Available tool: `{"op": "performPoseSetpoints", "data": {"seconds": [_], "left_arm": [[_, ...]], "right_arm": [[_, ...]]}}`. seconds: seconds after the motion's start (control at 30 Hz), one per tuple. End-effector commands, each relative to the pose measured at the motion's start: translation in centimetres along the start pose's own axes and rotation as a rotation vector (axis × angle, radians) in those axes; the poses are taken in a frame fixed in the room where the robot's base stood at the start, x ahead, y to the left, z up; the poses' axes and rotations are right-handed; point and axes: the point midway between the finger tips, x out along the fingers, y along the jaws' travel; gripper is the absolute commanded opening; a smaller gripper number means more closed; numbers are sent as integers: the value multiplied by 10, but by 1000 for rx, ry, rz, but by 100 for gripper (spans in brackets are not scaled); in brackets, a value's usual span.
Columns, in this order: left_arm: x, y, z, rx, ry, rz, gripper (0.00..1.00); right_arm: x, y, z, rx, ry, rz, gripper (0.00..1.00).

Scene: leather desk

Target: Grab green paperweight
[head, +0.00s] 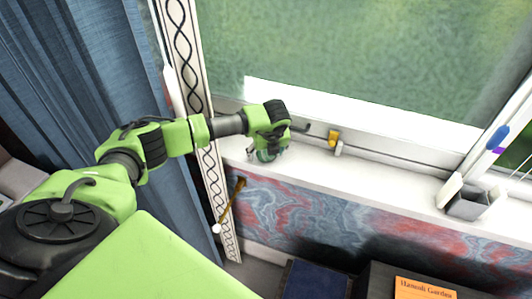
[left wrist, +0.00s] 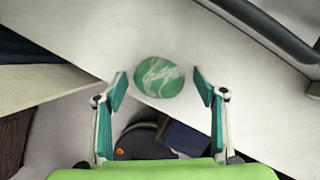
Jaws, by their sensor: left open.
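The green paperweight (left wrist: 160,76) is round, with pale streaks, and sits on the white windowsill (head: 330,172) near its front edge. In the left wrist view it lies between and slightly beyond the fingertips of my left gripper (left wrist: 162,90). The two teal fingers are open, one on each side, with a visible gap to it. In the head view my left gripper (head: 268,150) is low over the left end of the sill and hides most of that spot. My right gripper is not in view.
A grey square container (head: 470,203) stands further right on the sill. A window handle bar (left wrist: 265,30) runs close by in the wrist view. A blue curtain (head: 90,70) hangs at left.

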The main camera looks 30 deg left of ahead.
Motion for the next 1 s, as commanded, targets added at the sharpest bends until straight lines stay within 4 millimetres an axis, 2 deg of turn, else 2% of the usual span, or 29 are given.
{"op": "performPoseSetpoints", "data": {"seconds": [0.07, 0.23, 0.27, 0.57, 0.77, 0.93, 1.0], "left_arm": [[0, 0, 0, 0, 0, 0, 64], [0, 0, 0, 0, 0, 0, 23], [0, 0, 0, 0, 0, 0, 18], [-1, 0, 1, -1, -1, -1, 18], [-8, -1, 4, -2, -2, -3, 18], [-27, -2, 12, -2, -5, -7, 18], [-47, -12, 6, 3, -4, -11, 18]], "right_arm": [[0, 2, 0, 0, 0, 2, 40], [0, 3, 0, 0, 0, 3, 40], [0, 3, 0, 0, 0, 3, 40], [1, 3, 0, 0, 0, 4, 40], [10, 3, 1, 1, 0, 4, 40], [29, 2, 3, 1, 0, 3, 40], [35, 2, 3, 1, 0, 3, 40]]}}
